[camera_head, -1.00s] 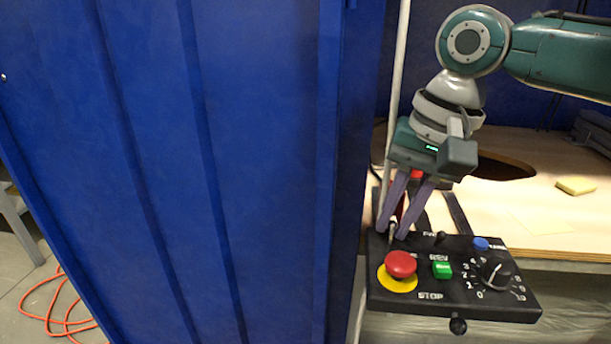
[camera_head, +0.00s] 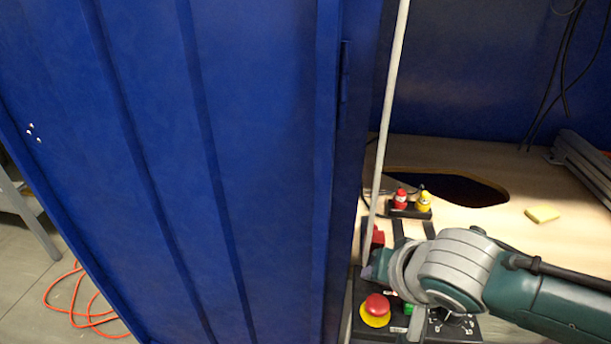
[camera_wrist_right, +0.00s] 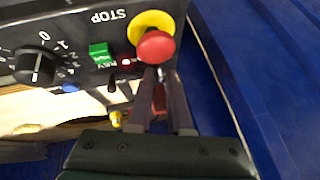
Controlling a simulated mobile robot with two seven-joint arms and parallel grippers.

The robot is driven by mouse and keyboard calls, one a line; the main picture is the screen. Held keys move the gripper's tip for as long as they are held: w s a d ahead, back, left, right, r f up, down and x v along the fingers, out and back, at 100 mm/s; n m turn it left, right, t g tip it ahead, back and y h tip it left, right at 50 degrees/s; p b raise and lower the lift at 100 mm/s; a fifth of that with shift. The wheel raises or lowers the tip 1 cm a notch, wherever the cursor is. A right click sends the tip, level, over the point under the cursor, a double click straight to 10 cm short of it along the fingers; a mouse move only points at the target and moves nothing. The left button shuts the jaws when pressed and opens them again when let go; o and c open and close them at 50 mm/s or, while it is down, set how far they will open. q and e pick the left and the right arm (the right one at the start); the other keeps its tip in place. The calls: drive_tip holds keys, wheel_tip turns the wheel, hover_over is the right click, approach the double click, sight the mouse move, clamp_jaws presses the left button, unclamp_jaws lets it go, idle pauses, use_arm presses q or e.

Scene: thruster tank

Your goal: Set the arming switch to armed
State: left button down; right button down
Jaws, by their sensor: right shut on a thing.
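The black control panel (camera_head: 362,330) is at the lower right of the head view, partly hidden by my right arm. My right gripper (camera_wrist_right: 161,74) shows in the wrist view, its two fingers closed around a small silvery toggle, seemingly the arming switch, just behind the red stop button (camera_wrist_right: 155,46). The fingers and the button hide most of the toggle, so its position cannot be told. A red piece (camera_head: 377,238) stands at the panel's back left corner, perhaps the switch's cover. In the head view my wrist hides the fingers. My left gripper is out of view.
A green button (camera_wrist_right: 102,54), a lit red lamp (camera_wrist_right: 125,62) and a black dial (camera_wrist_right: 36,66) sit beside the stop button. A blue cabinet wall (camera_head: 230,170) stands close on the left. A yellow sponge (camera_head: 542,214) lies on the wooden bench (camera_head: 480,237).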

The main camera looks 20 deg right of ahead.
drive_tip(key=shift+s+a+f+t+h+b, duration=0.1)
drive_tip(key=shift+f+t+h+b, duration=0.1)
drive_tip(key=shift+t, duration=0.15)
drive_tip(key=shift+s+a+f+t+h+b, duration=0.1)
drive_tip(key=shift+t+h+b, duration=0.1)
drive_tip(key=shift+t, duration=0.15)
drive_tip(key=shift+d, duration=0.1)
drive_tip(key=shift+r, duration=0.1)
drive_tip(key=c, duration=0.9)
unclamp_jaws()
drive_tip(key=shift+o, duration=0.2)
drive_tip(key=shift+r, duration=0.15)
drive_tip(key=p+v, duration=0.3)
drive_tip(key=v, duration=0.6)
drive_tip(key=shift+s+p, duration=0.35)
drive_tip(key=shift+s, duration=0.05)
